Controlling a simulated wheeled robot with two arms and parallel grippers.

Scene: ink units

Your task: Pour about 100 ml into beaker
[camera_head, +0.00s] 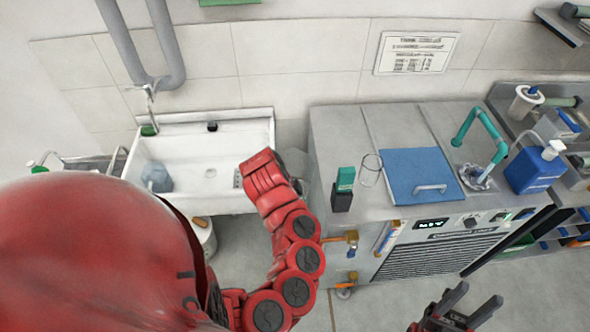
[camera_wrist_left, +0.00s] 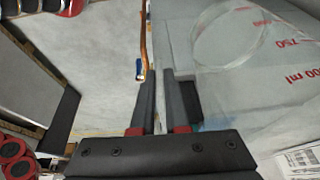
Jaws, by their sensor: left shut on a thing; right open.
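In the left wrist view my left gripper (camera_wrist_left: 160,88) is shut on a clear vessel (camera_wrist_left: 250,70) with red volume marks, among them 750. The vessel fills the right side close to the camera; how much it holds is not clear. In the head view my left gripper does not show. A clear round-rimmed thing, which looks like a glass beaker (camera_head: 370,169), stands on the grey counter beside a blue lid. My right gripper (camera_head: 462,313) is open and empty at the bottom right, over the floor in front of the counter unit.
A green-topped black object (camera_head: 343,189) stands left of the blue lid (camera_head: 421,175) on the counter (camera_head: 336,140). A teal pipe (camera_head: 478,128) and a blue bottle (camera_head: 535,168) are at the right. A white sink (camera_head: 200,145) is at the left.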

